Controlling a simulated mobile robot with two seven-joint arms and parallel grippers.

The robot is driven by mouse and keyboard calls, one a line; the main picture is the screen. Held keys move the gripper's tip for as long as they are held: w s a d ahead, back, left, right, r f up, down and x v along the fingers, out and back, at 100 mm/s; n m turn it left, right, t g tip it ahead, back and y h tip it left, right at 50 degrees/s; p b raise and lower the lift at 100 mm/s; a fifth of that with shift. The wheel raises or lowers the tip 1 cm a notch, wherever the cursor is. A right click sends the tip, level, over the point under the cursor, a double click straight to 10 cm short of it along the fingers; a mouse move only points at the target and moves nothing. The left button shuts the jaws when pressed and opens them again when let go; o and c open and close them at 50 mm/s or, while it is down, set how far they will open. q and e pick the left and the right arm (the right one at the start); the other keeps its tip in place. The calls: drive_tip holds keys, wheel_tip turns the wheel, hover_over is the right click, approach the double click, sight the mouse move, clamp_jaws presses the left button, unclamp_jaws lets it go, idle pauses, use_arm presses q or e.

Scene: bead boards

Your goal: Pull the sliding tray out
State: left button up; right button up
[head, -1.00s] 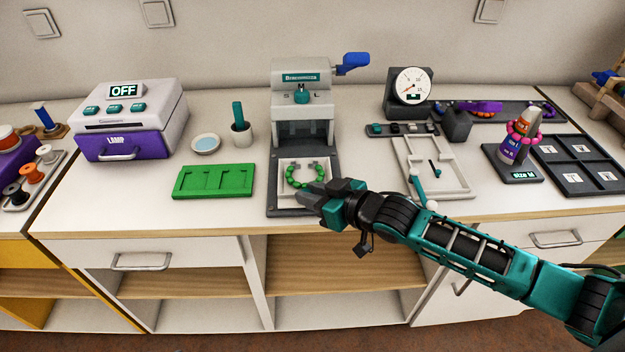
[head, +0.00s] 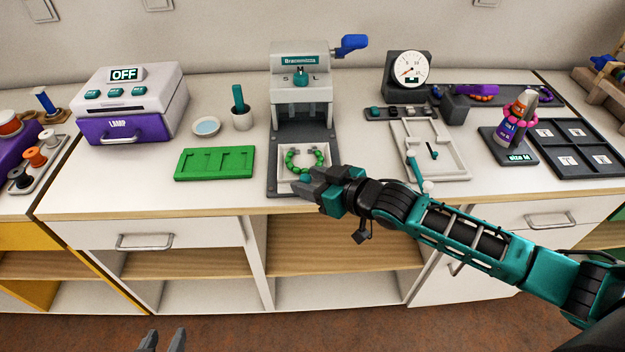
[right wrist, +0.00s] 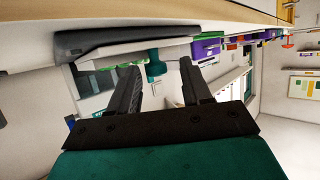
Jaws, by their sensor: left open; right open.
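The sliding tray (head: 282,160) is a shallow white tray on the dark base of the bracelet press (head: 302,92). A ring of green beads (head: 291,167) lies in it, open at the back. My right gripper (head: 305,186) is open and empty at the front right of the tray, hiding its front right corner. Whether it touches the tray I cannot tell. In the right wrist view its two fingers (right wrist: 165,85) are spread, with the press's pale and teal parts beyond. My left gripper (head: 162,340) is open and empty at the bottom edge, low before the cabinets.
A green board (head: 214,163) lies left of the press, with a cup (head: 242,119) and a small dish (head: 206,126) behind it. A white frame board (head: 448,163) lies to the right, behind my right arm. The counter's front left is clear.

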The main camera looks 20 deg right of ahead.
drive_tip(key=shift+s+d+r, duration=0.15)
drive_tip(key=shift+s, duration=0.05)
drive_tip(key=p+v, duration=0.1)
drive_tip(key=v, duration=1.1)
drive_tip(key=shift+s, duration=0.15)
drive_tip(key=s+a+f+m+h, duration=0.1)
drive_tip(key=s+a+f+h, duration=0.1)
drive_tip(key=s+f, duration=0.2)
drive_tip(key=s+a+f+m+g+h, duration=0.1)
drive_tip(key=s+f, duration=0.3)
drive_tip(key=f, duration=0.6)
drive_tip(key=shift+a+m+h, duration=0.5)
drive_tip(key=shift+m+h, duration=0.1)
drive_tip(key=shift+h, duration=0.1)
drive_tip(key=shift+s, duration=0.1)
idle(0.8)
